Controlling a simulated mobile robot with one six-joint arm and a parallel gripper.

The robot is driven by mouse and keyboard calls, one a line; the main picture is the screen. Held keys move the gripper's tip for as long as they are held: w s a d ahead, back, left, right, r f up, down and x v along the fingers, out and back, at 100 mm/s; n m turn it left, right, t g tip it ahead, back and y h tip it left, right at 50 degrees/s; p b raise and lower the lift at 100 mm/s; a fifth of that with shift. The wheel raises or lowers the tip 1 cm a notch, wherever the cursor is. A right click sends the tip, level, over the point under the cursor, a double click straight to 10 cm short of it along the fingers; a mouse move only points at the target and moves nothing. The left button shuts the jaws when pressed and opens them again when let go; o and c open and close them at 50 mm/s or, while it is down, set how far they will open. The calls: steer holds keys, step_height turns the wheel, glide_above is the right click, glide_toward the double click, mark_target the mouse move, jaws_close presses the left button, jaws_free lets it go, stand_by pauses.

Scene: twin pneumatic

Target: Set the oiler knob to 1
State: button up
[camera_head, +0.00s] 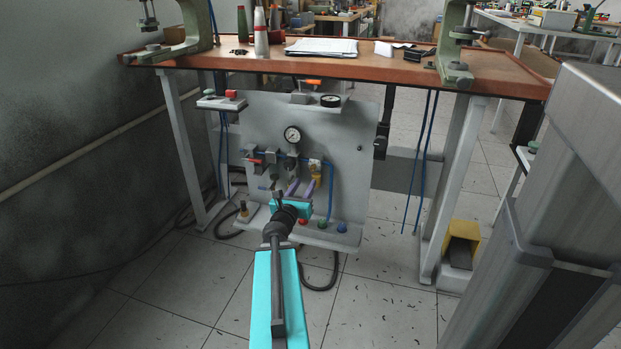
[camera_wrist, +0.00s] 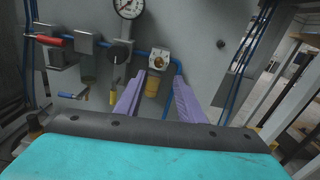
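The oiler appears to be the pale block with a round brass-coloured face (camera_wrist: 159,60) and an amber bowl (camera_wrist: 152,86) below it, on the blue air line of the grey panel. In the head view its block shows at the panel's right-centre (camera_head: 315,166). The knob's setting is too small to read. My gripper (camera_wrist: 159,76) has two purple fingers spread apart, with nothing between them that I can see held. In the head view my gripper (camera_head: 302,187) is in front of the panel, just below the oiler. I cannot tell whether a finger touches anything.
Left of the oiler are a dark regulator knob (camera_wrist: 120,53), a pressure gauge (camera_wrist: 129,8) and a red-handled valve (camera_wrist: 50,40). Coloured buttons (camera_head: 322,224) sit on the ledge below. The panel (camera_head: 345,130) hangs under a wooden workbench (camera_head: 380,65).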

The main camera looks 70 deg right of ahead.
mark_target(312, 170)
steer(key=b, duration=0.3)
steer(key=shift+w+d+b, duration=0.1)
steer(key=shift+d+b, duration=0.15)
steer(key=shift+b, duration=0.1)
steer(key=shift+w+d+b, duration=0.15)
steer(key=shift+d+b, duration=0.2)
steer(key=shift+d, duration=1.75)
steer(key=shift+w+d+b, duration=0.1)
steer(key=shift+d+b, duration=0.2)
steer(key=shift+d, duration=1.75)
jaws_close()
steer(key=shift+a, duration=0.15)
steer(key=shift+r, duration=0.1)
